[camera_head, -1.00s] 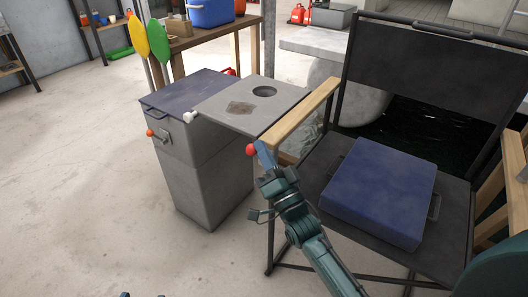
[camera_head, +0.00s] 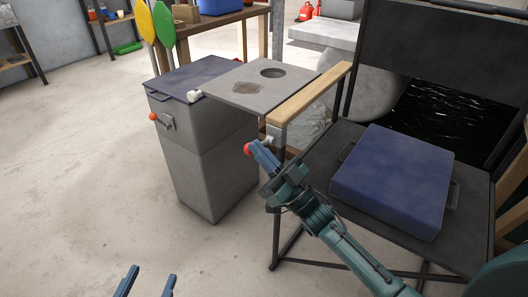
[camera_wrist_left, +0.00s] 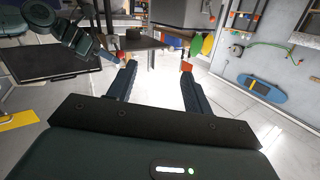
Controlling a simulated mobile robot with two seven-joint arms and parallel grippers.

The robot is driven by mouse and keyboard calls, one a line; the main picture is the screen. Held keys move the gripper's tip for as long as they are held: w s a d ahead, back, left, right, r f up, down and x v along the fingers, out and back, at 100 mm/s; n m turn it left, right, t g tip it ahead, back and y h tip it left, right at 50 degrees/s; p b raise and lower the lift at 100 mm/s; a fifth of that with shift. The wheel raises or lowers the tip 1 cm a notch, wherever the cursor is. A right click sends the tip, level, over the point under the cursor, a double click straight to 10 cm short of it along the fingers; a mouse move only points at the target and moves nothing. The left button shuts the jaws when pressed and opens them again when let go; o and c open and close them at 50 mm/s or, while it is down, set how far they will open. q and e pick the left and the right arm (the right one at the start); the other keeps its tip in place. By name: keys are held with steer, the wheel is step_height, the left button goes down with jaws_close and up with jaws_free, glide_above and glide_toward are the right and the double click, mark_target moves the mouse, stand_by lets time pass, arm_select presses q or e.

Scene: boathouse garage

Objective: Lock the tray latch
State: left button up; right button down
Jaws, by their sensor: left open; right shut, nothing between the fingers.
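How the knob joins the tray latch is hidden. My left gripper (camera_head: 150,276) is open and empty, low at the bottom edge; its fingers also show in the left wrist view (camera_wrist_left: 158,72).
A grey bin (camera_head: 208,165) with a dark lid and an orange-knobbed lever (camera_head: 156,118) stands left of the tray. The floor at left is clear.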

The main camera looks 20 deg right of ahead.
arm_select(q)
steer(key=shift+d+m+t+h+b, duration=0.4)
steer(key=shift+d+t+h+b, duration=0.55)
steer(key=shift+b, duration=1.55)
arm_select(e)
steer(key=shift+f+n+g+y, duration=0.9)
steer(key=shift+n+g, duration=0.65)
steer(key=shift+n, duration=0.75)
steer(key=shift+f+n+g+y, duration=0.85)
steer(key=shift+n+g, duration=0.75)
steer(key=shift+n, duration=0.7)
steer(key=shift+f+n+g+y, duration=0.9)
steer(key=shift+n+g, duration=0.65)
steer(key=shift+n, duration=0.75)
arm_select(q)
steer(key=shift+a+r+h, duration=0.1)
steer(key=shift+r+h, duration=0.05)
steer(key=shift+h, duration=0.1)
arm_select(e)
steer(key=shift+f, duration=0.1)
